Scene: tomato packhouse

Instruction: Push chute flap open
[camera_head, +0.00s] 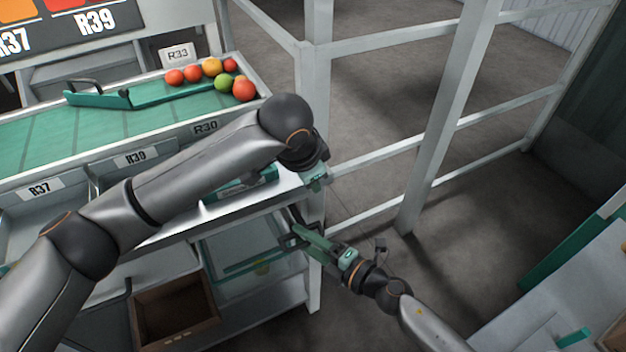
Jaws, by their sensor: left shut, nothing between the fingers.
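A clear panel with a green strip (255,264) shows below the metal shelf, in the lower middle; I cannot tell whether it is the chute flap or how far it is open. My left gripper (318,181) is shut and empty at the right end of the shelf, partly hidden by its own wrist. My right gripper (294,229) reaches in from the lower right, close to the frame post and the panel's upper right side. Its dark fingers are small, and I cannot tell if they are open or touch anything.
Several tomatoes (244,90) lie on the green sorting table (60,137), beside a green bar with a handle (97,97). Bins labelled R37, R39 and R30 line its front. A brown crate (176,315) stands below. A pale post (447,120) and rails stand at right.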

